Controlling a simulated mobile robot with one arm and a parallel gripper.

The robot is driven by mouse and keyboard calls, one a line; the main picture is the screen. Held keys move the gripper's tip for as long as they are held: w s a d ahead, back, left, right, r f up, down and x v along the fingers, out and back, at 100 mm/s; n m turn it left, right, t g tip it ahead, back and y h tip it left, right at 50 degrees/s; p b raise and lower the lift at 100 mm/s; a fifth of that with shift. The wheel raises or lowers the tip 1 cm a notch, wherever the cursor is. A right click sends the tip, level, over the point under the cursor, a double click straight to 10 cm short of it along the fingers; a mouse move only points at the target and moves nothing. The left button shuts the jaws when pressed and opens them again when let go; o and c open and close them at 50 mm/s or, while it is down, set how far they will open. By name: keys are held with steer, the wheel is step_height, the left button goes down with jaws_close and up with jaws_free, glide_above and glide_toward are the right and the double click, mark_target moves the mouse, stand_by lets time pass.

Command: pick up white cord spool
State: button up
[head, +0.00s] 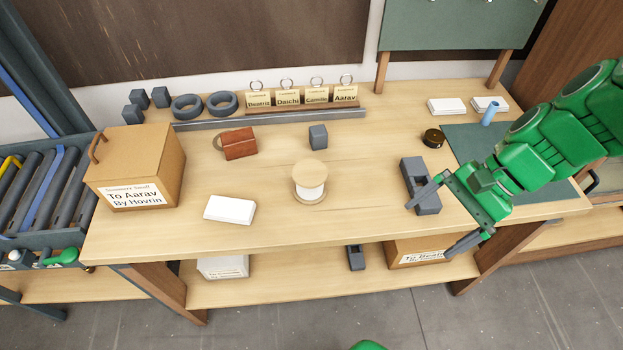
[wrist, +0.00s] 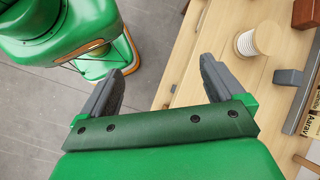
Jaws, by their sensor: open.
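The white cord spool (head: 311,190) stands upright on the wooden workbench, near its middle. It has a round tan wooden top flange, white cord around its core and a tan bottom flange. In the wrist view the spool (wrist: 258,40) shows at the upper right, beyond the right finger. My gripper (head: 446,216) is at the right front part of the bench, to the right of the spool and apart from it. It is open and empty, and its two fingers are spread wide (wrist: 162,85).
On the workbench (head: 270,225) are a cardboard box (head: 135,165), a white block (head: 230,209), a red-brown block (head: 239,144), a small grey cube (head: 318,136) and a grey holder (head: 419,180) beside my gripper. Tagged cards (head: 302,96) stand behind. The surface around the spool is clear.

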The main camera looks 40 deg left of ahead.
steer(key=w+a+f+m+g+y, duration=0.1)
steer(key=w+a+f, duration=0.1)
steer(key=a, duration=0.5)
steer(key=w+a+f+m+g+y, duration=0.1)
steer(key=w+a+f+m+g, duration=0.15)
steer(key=a, duration=0.35)
steer(key=m+g+y, duration=0.1)
steer(key=m+y, duration=0.1)
glide_toward(306, 174)
steer(key=f, duration=0.2)
steer(key=s+f, duration=0.1)
steer(key=f, duration=0.1)
steer(key=shift+a, duration=0.25)
steer(key=shift+m+y, duration=0.25)
steer(key=shift+y, duration=0.05)
steer(key=shift+f+x, duration=0.2)
steer(key=shift+x, duration=3.75)
steer(key=shift+w, duration=0.2)
steer(key=c, duration=1.2)
steer(key=shift+r, duration=0.15)
steer(key=shift+c, duration=0.2)
steer(key=shift+r, duration=0.2)
step_height(306, 174, up, 3)
steer(key=shift+s+d, duration=0.1)
steer(key=shift+d, duration=0.05)
steer(key=s+d+r, duration=0.8)
steer(key=d+r, duration=0.1)
steer(key=d, duration=0.2)
steer(key=shift+r, duration=0.2)
